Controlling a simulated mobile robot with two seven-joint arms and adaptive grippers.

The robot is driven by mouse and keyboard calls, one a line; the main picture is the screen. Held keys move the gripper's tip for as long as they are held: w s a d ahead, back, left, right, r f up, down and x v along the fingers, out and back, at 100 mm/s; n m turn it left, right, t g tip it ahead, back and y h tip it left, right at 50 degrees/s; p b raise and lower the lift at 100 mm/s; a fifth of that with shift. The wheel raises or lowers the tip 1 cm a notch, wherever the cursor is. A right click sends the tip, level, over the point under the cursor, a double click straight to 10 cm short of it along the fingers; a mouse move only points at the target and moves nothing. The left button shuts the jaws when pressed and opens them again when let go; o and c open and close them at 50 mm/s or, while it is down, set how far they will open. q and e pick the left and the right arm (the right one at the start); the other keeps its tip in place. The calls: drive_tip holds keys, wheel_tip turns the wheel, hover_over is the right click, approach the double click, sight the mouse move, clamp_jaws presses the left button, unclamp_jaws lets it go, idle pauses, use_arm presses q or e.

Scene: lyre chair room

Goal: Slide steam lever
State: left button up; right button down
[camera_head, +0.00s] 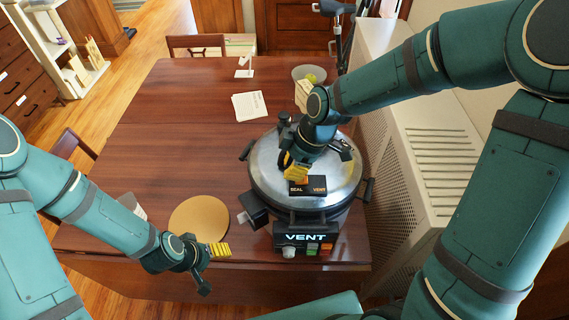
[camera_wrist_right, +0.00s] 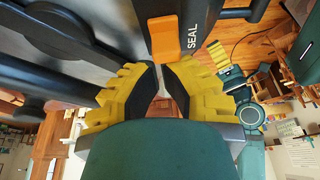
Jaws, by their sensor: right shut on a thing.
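The pressure cooker (camera_head: 268,180), round with a silver lid, stands at the right front of the table. On its lid a black plate (camera_head: 316,186) reads SEAL on the left and VENT on the right. My right gripper (camera_head: 294,174) reaches down over the plate at its SEAL end. In the right wrist view the orange steam lever (camera_wrist_right: 165,38) sits by the word SEAL, and my yellow right fingers (camera_wrist_right: 165,68) are shut on it; their exact contact is partly hidden. My left gripper (camera_head: 220,249) hangs near the table's front edge, apart from the cooker; its opening is unclear.
The cooker's front panel (camera_head: 306,237) shows VENT above small buttons. A round tan mat (camera_head: 198,219) lies left of it on the table (camera_head: 150,150). White papers (camera_head: 249,106) and a bowl (camera_head: 309,73) lie behind. A perforated radiator cover (camera_head: 400,180) stands close on the right.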

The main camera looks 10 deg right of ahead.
sight(307, 176)
drive_tip(key=shift+w+a, duration=0.1)
drive_tip(key=shift+a, duration=0.35)
drive_tip(key=shift+d, duration=0.3)
drive_tip(key=shift+s+d, duration=0.35)
drive_tip(key=shift+d, duration=0.6)
drive_tip(key=shift+s+d, duration=0.3)
drive_tip(key=shift+d, duration=0.6)
use_arm(q)
drive_tip(key=shift+w+a+f, duration=0.1)
drive_tip(key=shift+a+f, duration=0.3)
